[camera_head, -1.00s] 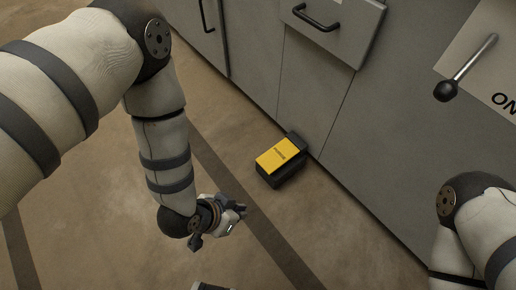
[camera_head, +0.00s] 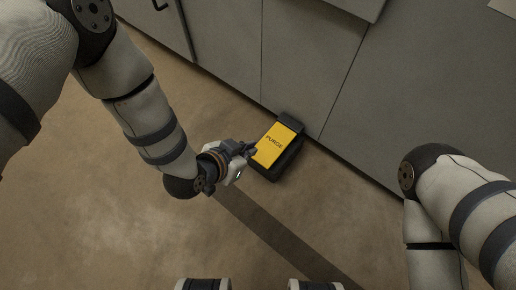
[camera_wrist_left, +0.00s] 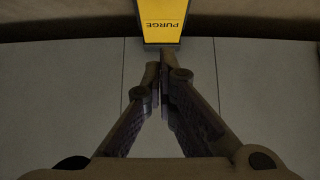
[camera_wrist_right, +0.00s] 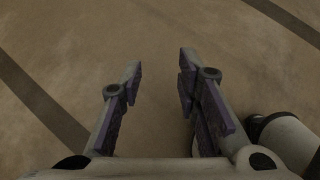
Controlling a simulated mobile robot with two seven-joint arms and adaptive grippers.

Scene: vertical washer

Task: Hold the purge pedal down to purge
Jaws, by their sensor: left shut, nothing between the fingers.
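The purge pedal (camera_head: 274,143) is a black block with a yellow top plate marked PURGE. It stands on the floor against the grey cabinet front. My left gripper (camera_head: 249,149) is shut and empty at the left edge of the pedal; I cannot tell whether it touches. In the left wrist view the shut fingertips (camera_wrist_left: 160,68) point towards the yellow plate (camera_wrist_left: 164,22), which shows at the top of the picture. My right gripper (camera_wrist_right: 158,72) is open and empty over bare floor in the right wrist view. It is out of sight in the head view.
The grey cabinet front (camera_head: 310,60) rises right behind the pedal. A dark stripe (camera_head: 270,228) runs across the brown floor. The floor to the left and in front of the pedal is clear.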

